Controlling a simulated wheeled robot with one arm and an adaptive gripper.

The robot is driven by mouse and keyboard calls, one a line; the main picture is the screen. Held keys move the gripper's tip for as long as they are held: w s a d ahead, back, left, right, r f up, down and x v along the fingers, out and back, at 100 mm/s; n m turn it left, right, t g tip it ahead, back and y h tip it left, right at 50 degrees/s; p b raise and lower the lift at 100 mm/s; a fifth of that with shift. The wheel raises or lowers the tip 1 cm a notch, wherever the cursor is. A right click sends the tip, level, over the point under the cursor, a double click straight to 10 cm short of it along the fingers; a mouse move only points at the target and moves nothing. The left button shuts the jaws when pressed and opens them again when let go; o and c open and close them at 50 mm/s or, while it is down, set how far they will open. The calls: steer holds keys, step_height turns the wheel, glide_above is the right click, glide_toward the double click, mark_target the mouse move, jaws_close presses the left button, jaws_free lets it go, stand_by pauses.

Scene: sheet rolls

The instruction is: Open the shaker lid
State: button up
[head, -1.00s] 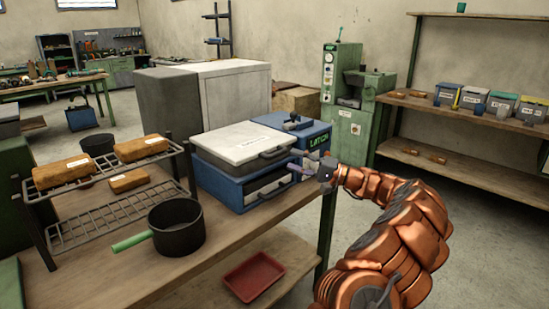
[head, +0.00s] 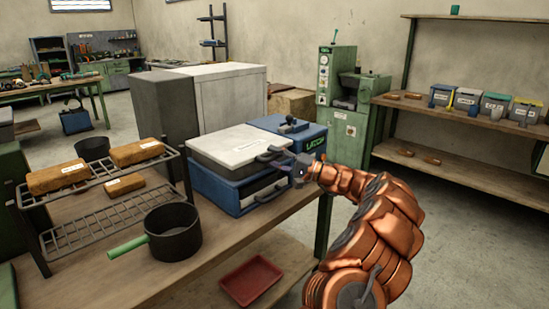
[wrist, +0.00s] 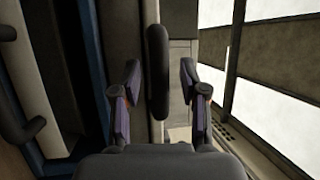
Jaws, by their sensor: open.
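The shaker is a blue box (head: 226,187) on the bench, with a pale lid (head: 236,143) lying flat on top. A dark bar handle (head: 268,154) stands out from the lid's front edge, and a second handle (head: 268,193) is on the front below it. My gripper (head: 279,162) is at the upper handle, at the box's right front. In the wrist view my gripper's two fingers (wrist: 160,88) are apart, with a dark bar (wrist: 157,60) upright between them, seemingly the lid handle. Gaps show on both sides of it.
A dark pot (head: 173,235) with a green handle and a wire rack (head: 95,205) with several brown blocks are to the left. A red tray (head: 250,280) lies below the bench top. Open floor is on the right.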

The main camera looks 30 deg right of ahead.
steer(key=shift+c, duration=0.3)
jaws_close()
stand_by(0.3)
